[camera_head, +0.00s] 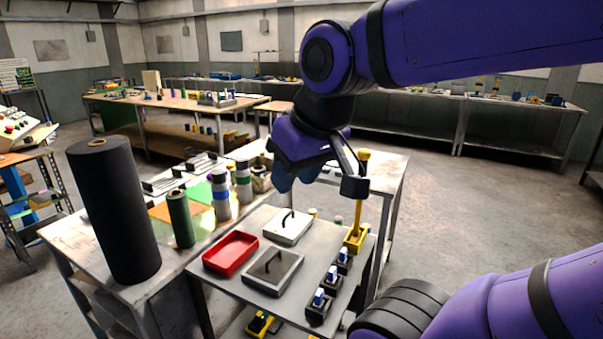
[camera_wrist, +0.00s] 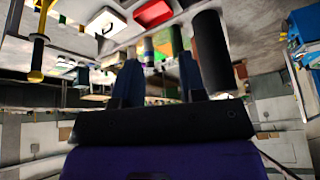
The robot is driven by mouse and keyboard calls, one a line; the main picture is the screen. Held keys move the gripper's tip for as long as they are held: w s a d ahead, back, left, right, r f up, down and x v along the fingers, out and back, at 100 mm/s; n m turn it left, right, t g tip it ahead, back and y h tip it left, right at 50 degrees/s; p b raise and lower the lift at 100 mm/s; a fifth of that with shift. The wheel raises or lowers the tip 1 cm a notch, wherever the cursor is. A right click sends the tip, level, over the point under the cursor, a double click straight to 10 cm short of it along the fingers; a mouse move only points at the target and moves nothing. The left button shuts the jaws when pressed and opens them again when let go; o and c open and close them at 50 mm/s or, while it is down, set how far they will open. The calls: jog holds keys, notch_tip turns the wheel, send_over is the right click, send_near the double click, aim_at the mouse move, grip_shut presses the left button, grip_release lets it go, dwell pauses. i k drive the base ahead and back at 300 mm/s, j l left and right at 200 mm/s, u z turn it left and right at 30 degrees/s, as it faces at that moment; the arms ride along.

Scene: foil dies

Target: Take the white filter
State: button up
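The thing that looks like the white filter (camera_head: 289,228) is a flat white square with a dark upright handle. The white square also shows near the top of the wrist view (camera_wrist: 104,24), which is upside down. My gripper (camera_head: 296,178) is in the air above and behind the white square, apart from it. In the wrist view its two dark blue fingers (camera_wrist: 160,82) stand apart with nothing between them.
A red tray (camera_head: 230,252) lies left of the squares. Several small black holders (camera_head: 320,305) line the right edge. A yellow upright tool (camera_head: 357,238) stands at the back right. A tall black roll (camera_head: 112,210) and a green roll (camera_head: 180,218) stand on the left bench.

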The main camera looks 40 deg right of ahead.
aim_at(288, 226)
jog(key=i+l+u, duration=0.15)
jog(key=l+u, duration=0.2)
jog(key=l, duration=1.2)
jog(key=k+l+u, duration=0.1)
jog(key=l+u, duration=0.2)
jog(key=l, duration=1.25)
